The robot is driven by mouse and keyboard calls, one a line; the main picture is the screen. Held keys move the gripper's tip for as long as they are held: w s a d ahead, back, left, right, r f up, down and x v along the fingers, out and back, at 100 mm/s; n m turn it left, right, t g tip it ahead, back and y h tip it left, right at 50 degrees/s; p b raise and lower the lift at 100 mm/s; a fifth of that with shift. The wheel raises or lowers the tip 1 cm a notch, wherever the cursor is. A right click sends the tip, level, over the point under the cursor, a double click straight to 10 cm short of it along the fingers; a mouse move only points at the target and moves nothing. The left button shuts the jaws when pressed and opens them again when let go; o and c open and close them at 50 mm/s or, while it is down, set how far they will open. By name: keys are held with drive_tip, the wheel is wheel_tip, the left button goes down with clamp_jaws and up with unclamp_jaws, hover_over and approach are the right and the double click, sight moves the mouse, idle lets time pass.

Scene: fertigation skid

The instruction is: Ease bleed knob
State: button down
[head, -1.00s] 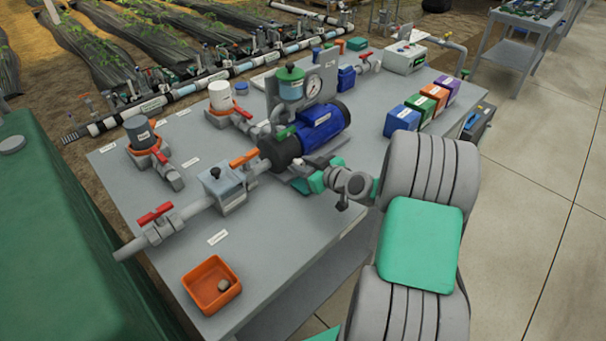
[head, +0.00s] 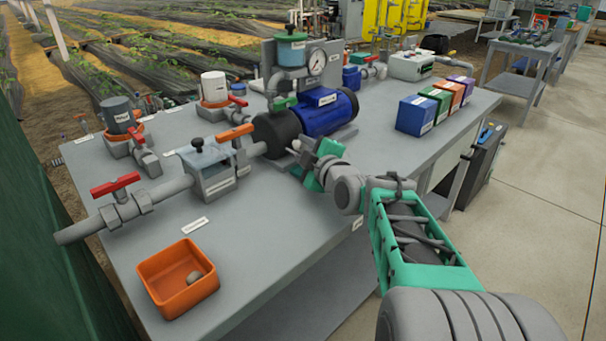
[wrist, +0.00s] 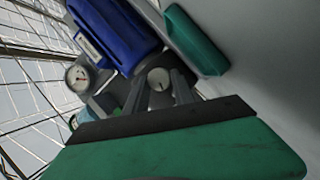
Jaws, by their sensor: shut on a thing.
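The pump has a blue motor (head: 325,112) and a dark round head (head: 277,133), and stands mid-bench. My gripper (head: 300,168) is at the front of the dark pump head. In the wrist view a small round pale-grey knob (wrist: 158,77) with a dark mark shows between the two fingers of my gripper (wrist: 159,88). The gripper is shut on this knob, which looks like the bleed knob. The blue motor also shows in the wrist view (wrist: 115,35).
A pressure gauge (head: 317,63) stands behind the pump. A red-handled valve (head: 116,186) and an orange-handled valve (head: 235,134) sit on the pipe to the left. Several coloured boxes (head: 416,116) stand at right.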

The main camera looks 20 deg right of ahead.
drive_tip(key=f+n+b, duration=0.1)
drive_tip(key=b, duration=0.3)
drive_tip(key=shift+t, duration=0.3)
drive_tip(key=shift+r+n+b, duration=0.3)
drive_tip(key=shift+n+b, duration=0.2)
drive_tip(key=shift+b, duration=0.2)
drive_tip(key=shift+r, duration=0.1)
drive_tip(key=c, duration=1.1)
unclamp_jaws()
drive_tip(key=shift+o, duration=0.2)
